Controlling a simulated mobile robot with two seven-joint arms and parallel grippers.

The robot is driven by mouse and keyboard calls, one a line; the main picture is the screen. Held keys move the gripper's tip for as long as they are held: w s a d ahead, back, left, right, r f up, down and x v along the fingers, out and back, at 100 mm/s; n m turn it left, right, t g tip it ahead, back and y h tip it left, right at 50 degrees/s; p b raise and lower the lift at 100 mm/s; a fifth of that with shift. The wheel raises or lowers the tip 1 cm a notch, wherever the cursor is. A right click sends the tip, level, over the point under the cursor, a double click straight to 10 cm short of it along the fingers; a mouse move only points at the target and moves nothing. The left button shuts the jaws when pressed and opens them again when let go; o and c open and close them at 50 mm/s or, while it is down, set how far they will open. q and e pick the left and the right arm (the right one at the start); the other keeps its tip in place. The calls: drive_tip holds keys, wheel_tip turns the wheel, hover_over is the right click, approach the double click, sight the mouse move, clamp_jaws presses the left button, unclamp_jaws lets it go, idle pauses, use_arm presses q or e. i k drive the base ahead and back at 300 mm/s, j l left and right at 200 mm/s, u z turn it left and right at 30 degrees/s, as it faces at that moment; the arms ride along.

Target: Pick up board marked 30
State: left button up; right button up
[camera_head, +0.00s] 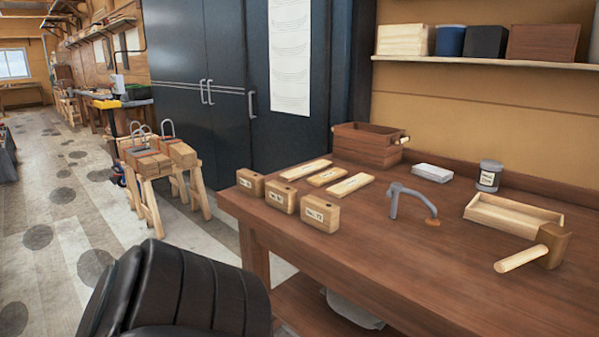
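Three thin pale boards lie side by side on the brown workbench (470,270): a left one (306,170), a middle one (327,176) and a right one (351,185). Any marks on them are too small to read. In front of them stand three wooden blocks with white labels: left (250,183), middle (281,196) and right (320,213). The right label seems to end in 72; the other two are not legible. I cannot tell which piece is marked 30. Neither gripper is in view; a black part, probably my arm, shows at the bottom left.
On the bench are a brown crate (366,145), a grey clamp-like tool (411,202), a white block (432,173), a grey tin (489,176), a shallow wooden tray (482,215) and a mallet (534,251). Sawhorses (150,205) stand left; floor beyond is open.

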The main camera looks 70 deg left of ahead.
sight(293, 174)
drive_tip(key=u, duration=1.4)
drive_tip(key=i+l+u, duration=0.1)
drive_tip(key=u, duration=0.35)
drive_tip(key=i+l+u, duration=0.2)
drive_tip(key=u, duration=0.3)
drive_tip(key=i+j+u, duration=0.75)
drive_tip(key=u, duration=0.15)
drive_tip(key=i+j+u, duration=0.15)
drive_tip(key=i+u, duration=0.35)
drive_tip(key=i+j, duration=0.1)
drive_tip(key=i, duration=0.55)
drive_tip(key=i+j+u, duration=0.15)
drive_tip(key=i, duration=0.5)
drive_tip(key=i+l+z, duration=0.1)
drive_tip(key=i+z, duration=0.35)
drive_tip(key=i+j+z, duration=0.15)
drive_tip(key=i+z, duration=0.75)
drive_tip(key=i, duration=0.2)
drive_tip(key=i+j+z, duration=0.1)
drive_tip(key=i+z, duration=0.35)
drive_tip(key=i, duration=0.2)
